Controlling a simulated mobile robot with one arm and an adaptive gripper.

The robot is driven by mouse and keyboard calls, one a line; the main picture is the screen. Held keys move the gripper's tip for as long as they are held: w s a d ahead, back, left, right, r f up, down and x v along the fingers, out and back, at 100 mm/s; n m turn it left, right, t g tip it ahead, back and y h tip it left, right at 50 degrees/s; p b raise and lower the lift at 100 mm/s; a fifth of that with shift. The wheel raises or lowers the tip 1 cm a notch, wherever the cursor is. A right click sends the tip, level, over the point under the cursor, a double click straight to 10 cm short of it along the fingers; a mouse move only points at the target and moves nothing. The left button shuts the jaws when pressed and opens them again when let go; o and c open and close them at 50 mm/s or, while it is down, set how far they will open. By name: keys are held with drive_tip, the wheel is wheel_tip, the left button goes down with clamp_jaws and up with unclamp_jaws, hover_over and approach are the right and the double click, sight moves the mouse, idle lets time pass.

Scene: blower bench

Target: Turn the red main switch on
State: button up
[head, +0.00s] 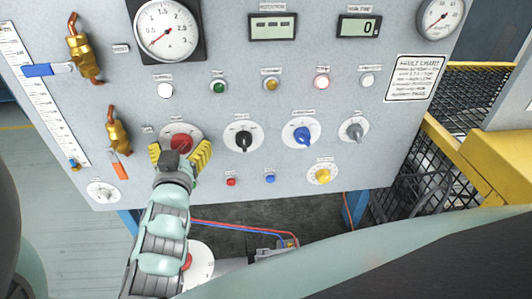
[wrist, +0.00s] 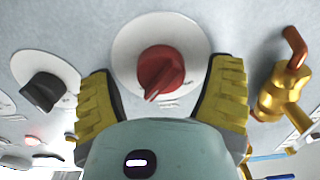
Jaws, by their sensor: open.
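The red main switch (head: 181,143) is a red rotary knob on a round white plate, low on the left part of the grey panel. In the wrist view the red knob (wrist: 160,71) sits between my fingers, with its pointer toward the lower left of the picture. My gripper (head: 181,153) is open, with one yellow finger on each side of the knob. In the wrist view my gripper (wrist: 163,95) shows gaps between both fingers and the knob. I cannot tell how deep the fingertips reach around it. The plate's lettering is partly hidden and too small to read.
A black knob (head: 243,140) is close on the right, then a blue knob (head: 303,134) and a grey knob (head: 354,131). A brass valve with an orange handle (head: 119,135) is close on the left. Small red (head: 231,182) and blue (head: 270,179) buttons sit below.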

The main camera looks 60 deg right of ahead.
drive_tip(key=v, duration=1.1)
drive_tip(key=shift+s+a, duration=0.25)
